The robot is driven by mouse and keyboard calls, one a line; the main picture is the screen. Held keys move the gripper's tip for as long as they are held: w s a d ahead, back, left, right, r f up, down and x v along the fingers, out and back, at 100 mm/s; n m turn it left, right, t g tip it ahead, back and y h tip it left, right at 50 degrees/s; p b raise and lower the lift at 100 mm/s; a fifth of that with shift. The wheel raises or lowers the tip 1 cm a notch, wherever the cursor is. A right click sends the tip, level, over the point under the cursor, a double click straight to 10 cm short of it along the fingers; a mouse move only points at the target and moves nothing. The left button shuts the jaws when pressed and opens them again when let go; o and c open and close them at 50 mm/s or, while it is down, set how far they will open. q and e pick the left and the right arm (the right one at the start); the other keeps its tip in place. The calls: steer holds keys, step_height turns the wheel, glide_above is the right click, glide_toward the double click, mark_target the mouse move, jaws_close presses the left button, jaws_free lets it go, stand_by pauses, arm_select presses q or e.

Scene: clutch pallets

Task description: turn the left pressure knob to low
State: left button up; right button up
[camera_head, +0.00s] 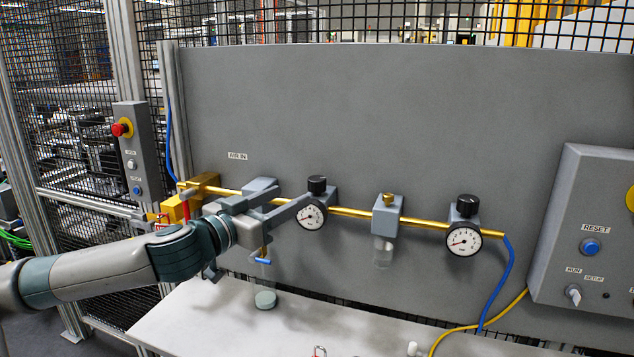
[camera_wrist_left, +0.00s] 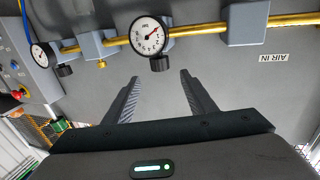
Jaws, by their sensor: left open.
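The left pressure knob (camera_head: 317,186) is black and sits upright on a grey regulator on the brass pipe. Its white gauge (camera_head: 311,216) is just below, with the needle towards the lower left. My left gripper (camera_head: 292,194) is open, just left of the knob, with nothing held. In the left wrist view the picture is upside down. There the knob (camera_wrist_left: 159,64) shows below its gauge (camera_wrist_left: 151,36). It lies just beyond the open fingertips (camera_wrist_left: 160,76), in line with the gap between them. Contact cannot be told. My right gripper does not show.
A second black knob (camera_head: 467,205) and gauge (camera_head: 463,241) stand farther right. A brass-capped grey block (camera_head: 387,215) is between the regulators. The brass pipe (camera_head: 425,223) runs along the grey panel (camera_head: 400,120). A white table (camera_head: 250,325) lies below. The control box (camera_head: 580,240) is at right.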

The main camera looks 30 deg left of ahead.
mark_target(311, 184)
arm_select(q)
steer(key=w+p, duration=0.4)
steer(key=w, duration=0.1)
steer(key=shift+w+d+r, duration=0.2)
steer(key=shift+w, duration=0.15)
steer(key=w+p, duration=0.2)
steer(key=w, duration=0.2)
steer(key=shift+d+p, duration=0.1)
steer(key=shift+p, duration=0.2)
steer(key=shift+w+f+p, duration=0.2)
steer(key=shift+w+p, duration=0.15)
steer(key=shift+w, duration=0.55)
steer(key=c, duration=1)
